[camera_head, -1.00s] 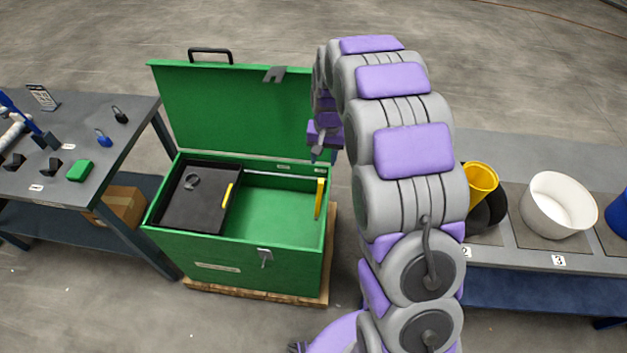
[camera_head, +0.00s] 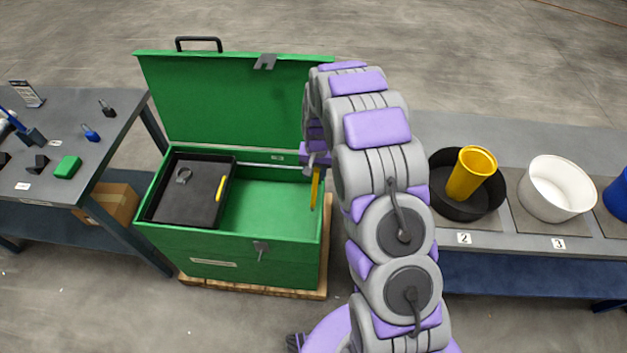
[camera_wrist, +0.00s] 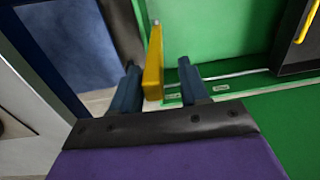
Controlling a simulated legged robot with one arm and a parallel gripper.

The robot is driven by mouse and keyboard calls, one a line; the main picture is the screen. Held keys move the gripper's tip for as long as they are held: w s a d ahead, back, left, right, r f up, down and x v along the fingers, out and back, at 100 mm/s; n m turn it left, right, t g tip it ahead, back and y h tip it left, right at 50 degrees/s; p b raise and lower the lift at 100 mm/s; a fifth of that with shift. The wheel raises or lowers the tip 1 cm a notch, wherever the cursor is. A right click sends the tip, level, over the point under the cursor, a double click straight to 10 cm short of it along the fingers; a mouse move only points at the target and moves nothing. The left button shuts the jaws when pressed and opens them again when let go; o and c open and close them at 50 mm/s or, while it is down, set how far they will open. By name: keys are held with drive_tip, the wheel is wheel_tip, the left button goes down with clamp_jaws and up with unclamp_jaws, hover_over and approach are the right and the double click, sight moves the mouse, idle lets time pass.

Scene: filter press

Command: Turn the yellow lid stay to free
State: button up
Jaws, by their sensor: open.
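The green chest (camera_head: 228,240) stands with its lid (camera_head: 232,105) raised. The yellow lid stay (camera_head: 315,190) is a narrow bar at the chest's right side. My gripper (camera_head: 315,163) is at the stay's upper end in the head view, partly hidden by my arm. In the wrist view, the yellow stay (camera_wrist: 153,68) shows between the two open fingers of my gripper (camera_wrist: 158,80). It looks closer to the left finger; I cannot tell whether they touch.
A black tray (camera_head: 165,208) with a yellow handle (camera_head: 221,189) fills the chest's left half. A grey table (camera_head: 90,177) stands left. A bench (camera_head: 505,238) at right holds a black pan (camera_head: 450,205), yellow cup (camera_head: 472,172) and white bowl (camera_head: 557,190).

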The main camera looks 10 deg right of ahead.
sight(316, 179)
drive_tip(key=f, duration=0.2)
drive_tip(key=shift+d+f, duration=0.3)
drive_tip(key=shift+d, duration=0.05)
drive_tip(key=shift+f, duration=0.5)
drive_tip(key=shift+a, duration=0.35)
drive_tip(key=shift+c, duration=0.3)
drive_tip(key=shift+d, duration=0.25)
drive_tip(key=c, duration=0.6)
clamp_jaws()
